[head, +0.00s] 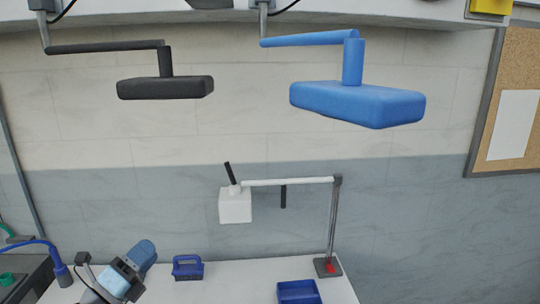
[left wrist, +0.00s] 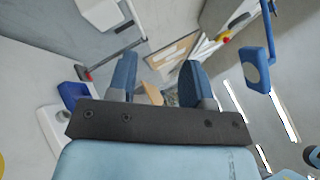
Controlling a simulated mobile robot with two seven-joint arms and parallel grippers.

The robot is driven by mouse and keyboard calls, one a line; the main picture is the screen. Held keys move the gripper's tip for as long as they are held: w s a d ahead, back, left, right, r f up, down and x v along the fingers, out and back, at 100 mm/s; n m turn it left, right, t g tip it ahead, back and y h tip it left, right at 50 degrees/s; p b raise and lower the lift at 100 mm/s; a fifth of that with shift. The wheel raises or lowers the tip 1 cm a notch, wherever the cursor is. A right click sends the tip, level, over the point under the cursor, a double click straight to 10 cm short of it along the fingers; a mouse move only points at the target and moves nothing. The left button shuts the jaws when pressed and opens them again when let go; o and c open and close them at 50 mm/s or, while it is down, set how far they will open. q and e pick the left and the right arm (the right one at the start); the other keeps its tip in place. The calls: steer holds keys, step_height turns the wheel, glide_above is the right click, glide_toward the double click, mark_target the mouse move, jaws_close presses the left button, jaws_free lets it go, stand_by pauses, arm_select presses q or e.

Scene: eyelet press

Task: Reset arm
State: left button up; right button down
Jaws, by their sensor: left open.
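My left gripper (head: 144,250) is at the lower left of the head view, over the left part of the white table. Its blue fingers point up and to the right. In the left wrist view its two blue fingers (left wrist: 160,80) stand apart with nothing between them, so it is open and empty. My right gripper does not show clearly in either view. A white box-shaped head (head: 235,206) with a black handle hangs from a white boom (head: 288,182) on a metal post.
A blue caddy (head: 188,269) and a blue bin (head: 298,292) stand on the white table (head: 240,284). A black overhead lamp (head: 165,87) and a blue one (head: 357,103) hang above. A corkboard (head: 515,95) is at right. The table between caddy and bin is clear.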

arm_select(q)
steer(key=s+d+f+n+g+y+p, duration=0.1)
steer(key=s+f+n+y, duration=0.3)
steer(key=f+n, duration=0.45)
steer(key=s+d+f+n+y, duration=0.1)
steer(key=s+f+n+y, duration=0.3)
steer(key=f+n, duration=0.45)
steer(key=s+d+f+n+g, duration=0.2)
steer(key=s+f+n+g, duration=0.1)
steer(key=s+f+n, duration=0.2)
steer(key=s+d+f+n+g+p, duration=0.1)
steer(key=s+f+n, duration=0.4)
steer(key=s+f, duration=0.5)
steer(key=s+d+g, duration=0.1)
steer(key=s+g, duration=0.1)
steer(key=s, duration=0.1)
steer(key=shift+d+f+g, duration=0.3)
